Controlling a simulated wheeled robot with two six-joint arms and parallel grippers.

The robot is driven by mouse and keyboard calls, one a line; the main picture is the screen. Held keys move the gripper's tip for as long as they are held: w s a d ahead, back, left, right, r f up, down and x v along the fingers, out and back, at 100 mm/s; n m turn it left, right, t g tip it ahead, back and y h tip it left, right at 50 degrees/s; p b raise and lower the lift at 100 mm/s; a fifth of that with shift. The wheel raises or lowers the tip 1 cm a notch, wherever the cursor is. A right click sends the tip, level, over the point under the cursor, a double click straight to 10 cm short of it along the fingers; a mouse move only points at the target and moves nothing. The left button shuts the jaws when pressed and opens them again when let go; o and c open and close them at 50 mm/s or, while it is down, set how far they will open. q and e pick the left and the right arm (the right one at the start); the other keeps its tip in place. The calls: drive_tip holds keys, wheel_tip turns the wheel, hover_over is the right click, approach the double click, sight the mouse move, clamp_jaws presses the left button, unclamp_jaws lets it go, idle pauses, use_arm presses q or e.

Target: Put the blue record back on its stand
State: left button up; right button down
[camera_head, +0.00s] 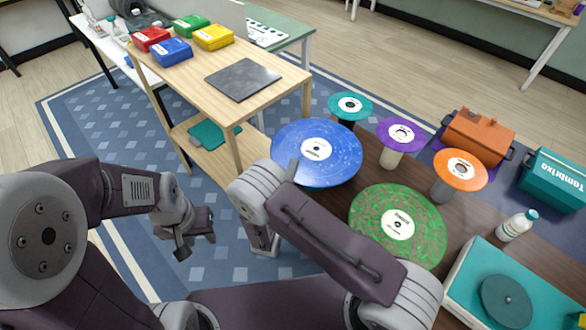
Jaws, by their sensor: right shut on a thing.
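The blue record (337,157) has a white centre label. It lies roughly level at the left end of the dark table and looks raised; I see no stand under it. My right gripper (262,240) is mostly hidden behind my own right arm, beside the record's near left edge. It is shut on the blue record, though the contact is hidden. My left gripper (196,243) is open and empty over the blue rug, left of the record.
Teal (350,107), purple (400,134), orange (460,171) and green (413,229) records are close by; the first three are on short stands. A turntable (470,275), a bottle (516,225) and crates (478,136) are at right. A wooden bench (205,70) stands behind.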

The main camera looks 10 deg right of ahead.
wheel_tip(320, 180, down, 6)
drive_tip(key=b, duration=0.4)
drive_tip(key=shift+b, duration=0.3)
idle(0.8)
drive_tip(key=shift+f, duration=0.65)
idle(0.7)
drive_tip(key=c, duration=1.5)
unclamp_jaws()
drive_tip(key=shift+s, duration=0.1)
